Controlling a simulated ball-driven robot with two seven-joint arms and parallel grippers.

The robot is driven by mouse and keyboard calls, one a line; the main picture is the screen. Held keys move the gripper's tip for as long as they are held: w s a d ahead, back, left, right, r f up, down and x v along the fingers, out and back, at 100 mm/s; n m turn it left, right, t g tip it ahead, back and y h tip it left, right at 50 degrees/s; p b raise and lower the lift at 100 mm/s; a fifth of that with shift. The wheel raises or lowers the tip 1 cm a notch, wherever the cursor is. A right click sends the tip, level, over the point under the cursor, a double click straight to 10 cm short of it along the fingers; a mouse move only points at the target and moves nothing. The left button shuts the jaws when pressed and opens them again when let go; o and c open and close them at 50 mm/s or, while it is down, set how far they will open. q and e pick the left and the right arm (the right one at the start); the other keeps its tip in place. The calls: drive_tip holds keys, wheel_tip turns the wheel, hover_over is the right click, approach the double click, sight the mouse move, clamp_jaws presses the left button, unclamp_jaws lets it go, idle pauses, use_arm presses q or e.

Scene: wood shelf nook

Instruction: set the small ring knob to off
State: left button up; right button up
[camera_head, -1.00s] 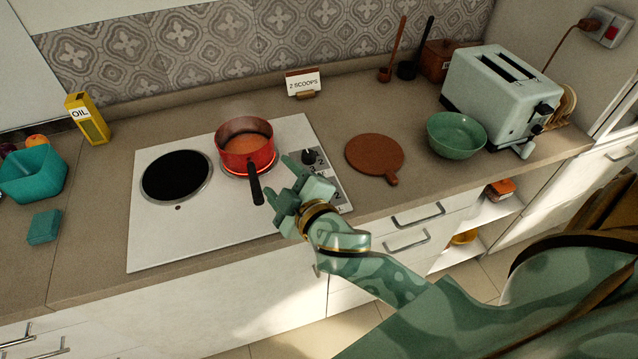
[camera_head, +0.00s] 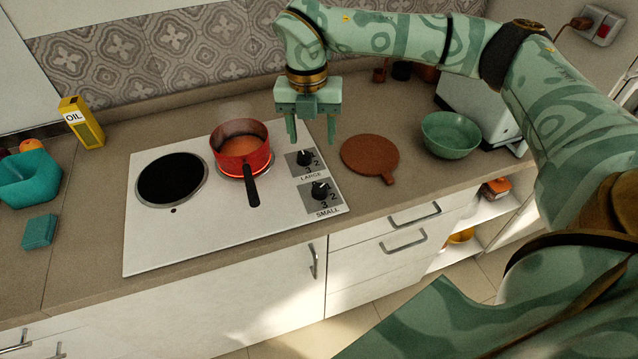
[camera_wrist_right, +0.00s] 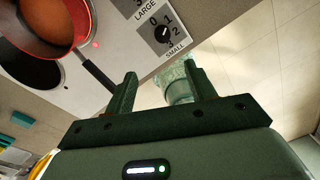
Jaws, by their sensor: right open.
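The black SMALL knob (camera_head: 320,190) is on the lower label plate at the cooktop's right edge. It also shows in the right wrist view (camera_wrist_right: 163,35), with numbers around it; I cannot tell surely which number its pointer marks. The LARGE knob (camera_head: 304,158) is just behind it. My right gripper (camera_head: 311,132) is open and empty, fingers pointing down, above and behind the knobs and touching neither. In the wrist view its fingers (camera_wrist_right: 160,75) have no knob between them. The right ring (camera_head: 266,167) glows red under a red pot (camera_head: 240,158). My left gripper is not in view.
The pot's black handle (camera_head: 252,192) points to the front, left of the knobs. The left ring (camera_head: 171,180) is dark and empty. A round brown board (camera_head: 370,156) and green bowl (camera_head: 450,135) are to the right. Counter between cooktop and board is clear.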

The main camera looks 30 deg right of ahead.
sight(319, 188)
drive_tip(key=f+b, duration=0.1)
drive_tip(key=f, duration=0.4)
drive_tip(key=f+b, duration=0.1)
drive_tip(key=f, duration=0.4)
drive_tip(key=d+f+b, duration=0.1)
drive_tip(key=f, duration=0.5)
drive_tip(key=shift+s+d, duration=0.1)
drive_tip(key=shift+s, duration=0.2)
drive_tip(key=c, duration=1)
